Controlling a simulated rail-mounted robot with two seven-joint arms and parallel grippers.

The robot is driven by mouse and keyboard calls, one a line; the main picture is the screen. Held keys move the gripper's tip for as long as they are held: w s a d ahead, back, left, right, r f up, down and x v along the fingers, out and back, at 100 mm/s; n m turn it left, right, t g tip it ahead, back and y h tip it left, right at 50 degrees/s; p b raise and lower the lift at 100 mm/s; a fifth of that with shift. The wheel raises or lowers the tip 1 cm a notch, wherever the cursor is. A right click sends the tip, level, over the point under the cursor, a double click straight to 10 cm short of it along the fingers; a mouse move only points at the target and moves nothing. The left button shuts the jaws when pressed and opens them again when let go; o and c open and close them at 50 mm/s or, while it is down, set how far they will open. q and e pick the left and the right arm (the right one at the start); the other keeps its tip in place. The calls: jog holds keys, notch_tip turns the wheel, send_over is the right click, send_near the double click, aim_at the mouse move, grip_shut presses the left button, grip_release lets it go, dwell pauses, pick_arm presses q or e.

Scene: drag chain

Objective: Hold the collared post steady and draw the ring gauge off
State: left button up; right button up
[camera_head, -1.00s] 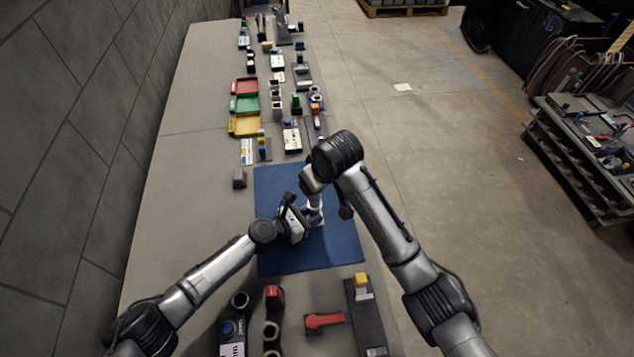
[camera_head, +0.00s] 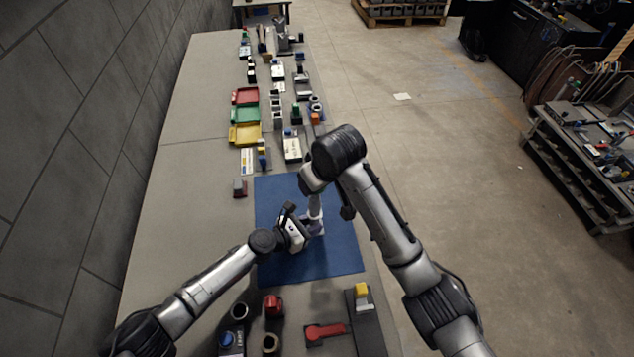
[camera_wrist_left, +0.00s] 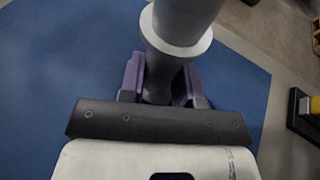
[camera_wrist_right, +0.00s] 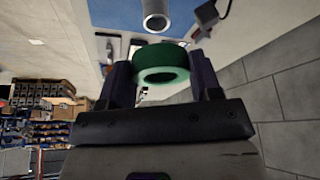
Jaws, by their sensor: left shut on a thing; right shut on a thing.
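The collared post (camera_wrist_left: 180,60) is grey with a pale collar (camera_wrist_left: 178,42). It also shows in the head view (camera_head: 315,210), standing over the blue mat (camera_head: 280,200). My left gripper (camera_wrist_left: 160,82) is shut on the post below the collar; it also shows in the head view (camera_head: 314,230). The green ring gauge (camera_wrist_right: 160,68) is in my right gripper (camera_wrist_right: 160,72), which is shut on it. In the right wrist view the post's round end (camera_wrist_right: 155,22) shows beyond the ring, apart from it. My right arm hides the ring in the head view.
Red, green and yellow trays (camera_head: 245,133) and many small parts line the bench beyond the mat. The mat around the post is clear.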

jog(key=shift+r, duration=1.7)
jog(key=shift+r, duration=0.1)
pick_arm(q)
jog(key=o, duration=0.8)
jog(key=shift+a, duration=0.1)
